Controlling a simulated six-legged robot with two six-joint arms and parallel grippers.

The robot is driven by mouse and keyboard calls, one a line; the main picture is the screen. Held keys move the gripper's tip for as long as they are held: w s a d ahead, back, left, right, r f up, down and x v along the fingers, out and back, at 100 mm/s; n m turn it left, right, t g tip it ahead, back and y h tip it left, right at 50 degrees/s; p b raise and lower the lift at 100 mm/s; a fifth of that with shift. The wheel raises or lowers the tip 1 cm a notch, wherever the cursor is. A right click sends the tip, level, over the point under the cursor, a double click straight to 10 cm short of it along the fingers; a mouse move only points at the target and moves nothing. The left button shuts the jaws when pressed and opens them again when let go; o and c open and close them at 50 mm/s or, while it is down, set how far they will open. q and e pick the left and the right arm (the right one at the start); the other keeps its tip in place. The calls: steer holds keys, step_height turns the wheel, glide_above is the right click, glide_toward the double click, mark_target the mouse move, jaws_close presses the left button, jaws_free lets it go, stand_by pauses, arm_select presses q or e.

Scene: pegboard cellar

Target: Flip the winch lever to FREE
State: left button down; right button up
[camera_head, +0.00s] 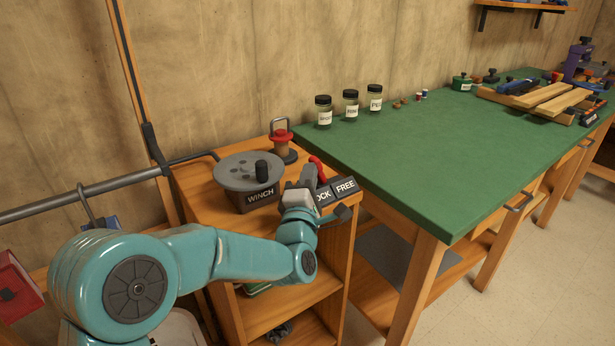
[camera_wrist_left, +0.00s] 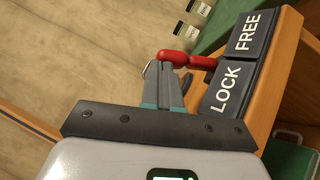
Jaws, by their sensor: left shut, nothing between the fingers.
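The red winch lever (camera_head: 317,166) is partly hidden behind my left gripper (camera_head: 308,180). The label plate (camera_head: 345,187) reads LOCK and FREE. In the left wrist view, the lever (camera_wrist_left: 195,60) juts left from near the line between LOCK (camera_wrist_left: 224,88) and FREE (camera_wrist_left: 246,34). My left gripper (camera_wrist_left: 168,68) is shut and empty, its fingertips at the lever's rounded end. I cannot tell if they touch. My right gripper is out of view.
A red spool with a metal loop (camera_head: 283,148) stands behind the lever on the cabinet. The green-topped workbench (camera_head: 420,150) adjoins at right, with several jars (camera_head: 350,105) near the wall. A grey pipe (camera_head: 90,190) runs along the wall at left.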

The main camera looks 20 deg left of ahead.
arm_select(q)
steer(key=shift+r, duration=0.1)
steer(key=shift+w+d+r+m+g+p, duration=0.3)
steer(key=shift+r+m+g+p, duration=0.25)
steer(key=shift+p, duration=0.25)
steer(key=m+g+p, duration=0.1)
steer(key=p, duration=0.2)
steer(key=w+d+r+m+g+p, duration=0.1)
steer(key=p, duration=0.2)
steer(key=w+r+m+g+h+p, duration=0.1)
steer(key=p, duration=0.2)
steer(key=shift+w+d+r+m, duration=0.1)
steer(key=shift+w+d+m, duration=0.15)
steer(key=shift+d, duration=0.1)
steer(key=shift+s+f+b, duration=0.1)
steer(key=shift+f+b, duration=0.45)
steer(key=shift+b, duration=0.15)
